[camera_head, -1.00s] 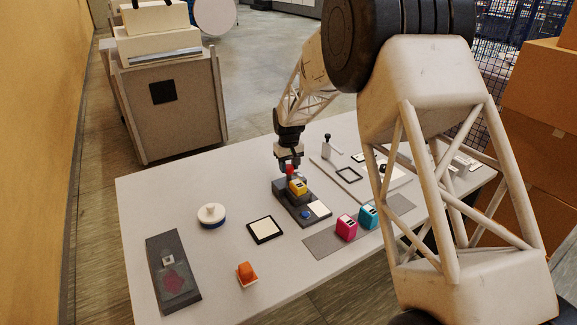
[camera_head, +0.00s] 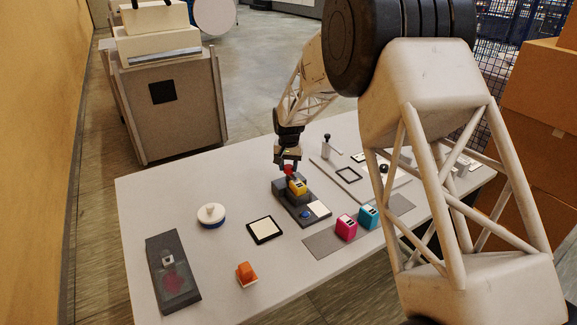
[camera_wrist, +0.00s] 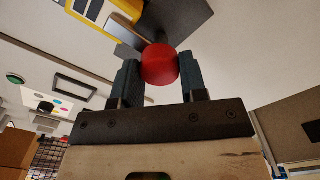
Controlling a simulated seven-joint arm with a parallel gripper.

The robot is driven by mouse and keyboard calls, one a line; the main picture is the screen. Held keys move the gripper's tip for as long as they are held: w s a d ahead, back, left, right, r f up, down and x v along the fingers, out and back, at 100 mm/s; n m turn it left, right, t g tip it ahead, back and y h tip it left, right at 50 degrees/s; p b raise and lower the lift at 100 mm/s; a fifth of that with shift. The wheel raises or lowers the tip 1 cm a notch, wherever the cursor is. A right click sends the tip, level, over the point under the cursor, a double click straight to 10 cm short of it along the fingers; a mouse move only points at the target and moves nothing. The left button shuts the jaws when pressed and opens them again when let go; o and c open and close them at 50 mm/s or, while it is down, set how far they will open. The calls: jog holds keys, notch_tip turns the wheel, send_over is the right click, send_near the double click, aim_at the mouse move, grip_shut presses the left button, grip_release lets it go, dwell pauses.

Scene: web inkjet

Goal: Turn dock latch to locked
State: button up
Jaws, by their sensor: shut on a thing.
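The dark grey dock (camera_head: 291,211) stands near the middle of the table, with a yellow cartridge (camera_head: 298,187) seated in it. The cartridge also shows at the top of the wrist view (camera_wrist: 104,14). The latch's red knob (camera_wrist: 160,64) sits between the two fingers of my gripper (camera_wrist: 160,80), which is shut on it. A grey latch bar (camera_wrist: 126,33) runs from the knob towards the cartridge. In the head view, my gripper (camera_head: 288,168) is at the dock's far end and the red knob (camera_head: 289,171) is partly hidden.
Magenta (camera_head: 346,227) and cyan (camera_head: 368,215) cartridges stand on a grey mat right of the dock. A framed white pad (camera_head: 265,230), a white-topped round thing (camera_head: 211,215), an orange block (camera_head: 246,274) and a dark plate (camera_head: 173,272) lie left and nearer. A fixture board (camera_head: 345,178) is behind.

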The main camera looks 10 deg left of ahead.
aim_at(289, 166)
jog(key=o, duration=0.9)
jog(key=shift+r, duration=0.15)
jog(key=shift+r, duration=3.75)
jog(key=shift+d+r, duration=0.1)
